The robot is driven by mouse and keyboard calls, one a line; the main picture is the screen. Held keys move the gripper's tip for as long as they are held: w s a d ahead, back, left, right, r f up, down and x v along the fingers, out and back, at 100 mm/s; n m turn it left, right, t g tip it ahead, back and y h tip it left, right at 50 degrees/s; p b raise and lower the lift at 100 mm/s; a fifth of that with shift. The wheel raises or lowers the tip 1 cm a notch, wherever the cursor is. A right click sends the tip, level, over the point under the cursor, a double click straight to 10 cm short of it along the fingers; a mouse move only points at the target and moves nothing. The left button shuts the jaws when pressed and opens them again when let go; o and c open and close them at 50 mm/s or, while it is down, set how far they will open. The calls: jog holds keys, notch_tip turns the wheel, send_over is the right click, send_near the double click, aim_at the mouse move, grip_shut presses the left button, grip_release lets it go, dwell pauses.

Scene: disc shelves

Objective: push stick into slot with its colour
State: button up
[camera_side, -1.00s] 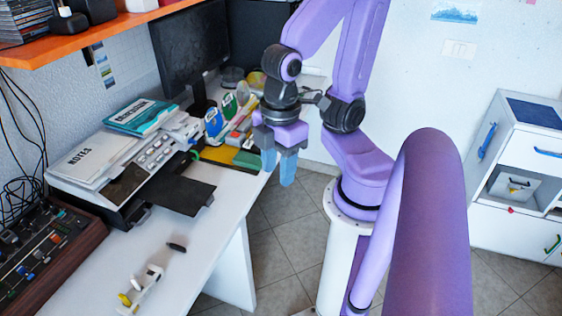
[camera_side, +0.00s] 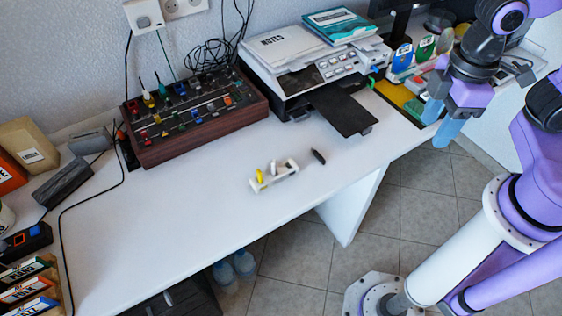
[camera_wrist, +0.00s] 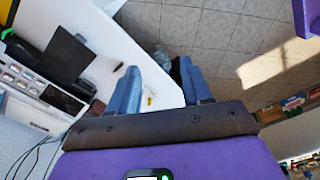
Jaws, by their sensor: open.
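A small white holder (camera_side: 287,172) lies on the desk, with a yellow piece (camera_side: 260,177) at its left end and a pale upright piece (camera_side: 273,168) on it. A small black stick-like piece (camera_side: 318,157) lies loose on the desk just right of the holder, apart from it. Which openings have which colour is too small to tell. My gripper (camera_side: 440,118) is open and empty, fingers down, by the desk's right edge, well right of the holder. Its two blue fingers stand apart in the wrist view (camera_wrist: 160,85), where a tiny yellow spot (camera_wrist: 150,101) shows between them.
A printer (camera_side: 300,75) with a black output tray (camera_side: 343,108) stands behind the holder. A wood-sided mixer (camera_side: 190,118) with coloured knobs and a tangle of cables is at the back left. Boxes stand far left. The desk's (camera_side: 185,195) front middle is clear.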

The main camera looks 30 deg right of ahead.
jog(key=w+a+f+m, duration=0.2)
jog(key=w+a+f, duration=0.2)
jog(key=w+a, duration=0.9)
jog(key=m, duration=0.1)
send_over(274, 161)
notch_tip(274, 161, down, 6)
jog(key=shift+f, duration=9)
grip_shut()
